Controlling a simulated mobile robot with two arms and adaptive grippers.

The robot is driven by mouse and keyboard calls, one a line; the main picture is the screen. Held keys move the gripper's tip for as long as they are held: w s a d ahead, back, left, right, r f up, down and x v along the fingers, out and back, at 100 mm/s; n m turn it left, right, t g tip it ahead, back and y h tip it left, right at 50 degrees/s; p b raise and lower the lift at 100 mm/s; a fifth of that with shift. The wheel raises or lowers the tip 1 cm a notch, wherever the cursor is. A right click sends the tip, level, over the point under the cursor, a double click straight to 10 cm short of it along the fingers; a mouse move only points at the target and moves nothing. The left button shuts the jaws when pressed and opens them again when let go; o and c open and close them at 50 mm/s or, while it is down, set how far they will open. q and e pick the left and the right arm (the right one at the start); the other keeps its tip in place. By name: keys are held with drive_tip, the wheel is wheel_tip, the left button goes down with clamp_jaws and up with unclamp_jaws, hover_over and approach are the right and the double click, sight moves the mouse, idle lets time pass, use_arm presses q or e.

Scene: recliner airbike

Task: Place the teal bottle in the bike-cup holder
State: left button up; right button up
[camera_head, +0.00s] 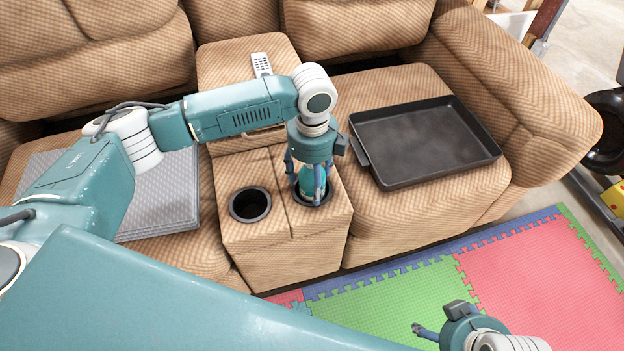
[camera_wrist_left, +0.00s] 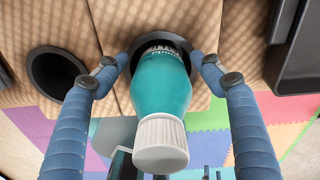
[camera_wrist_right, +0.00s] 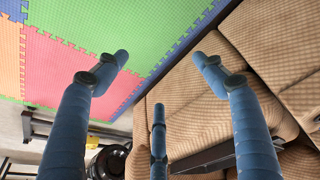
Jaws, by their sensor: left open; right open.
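The teal bottle (camera_wrist_left: 162,85) with a white cap stands in the right-hand cup holder of the couch console; its lower end is hidden in the hole. In the head view the bottle (camera_head: 318,181) is partly covered by my left gripper (camera_head: 310,186). My left gripper is open above the bottle. In the left wrist view its fingers stand on both sides of the bottle, with gaps. My right gripper (camera_wrist_right: 160,62) is open and empty above the floor in front of the couch. I cannot make out the bike's cup holder.
The left console cup holder (camera_head: 250,204) is empty. A black tray (camera_head: 425,140) lies on the right seat, a grey flat item (camera_head: 165,205) on the left seat, and a remote (camera_head: 261,64) on the console. A black wheel (camera_head: 606,125) stands at the right edge. Foam mats (camera_head: 540,265) cover the floor.

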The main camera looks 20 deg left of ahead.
use_arm(q)
wheel_tip(320, 180, up, 6)
drive_tip(key=shift+w+p, duration=0.1)
drive_tip(key=shift+p, duration=0.75)
wheel_tip(320, 180, up, 6)
drive_tip(key=shift+f+p, duration=0.2)
drive_tip(key=shift+p, duration=0.45)
use_arm(e)
drive_tip(key=x, duration=0.5)
drive_tip(key=shift+a, duration=0.1)
use_arm(q)
drive_tip(key=shift+f, duration=0.1)
use_arm(e)
drive_tip(key=shift+s, duration=0.15)
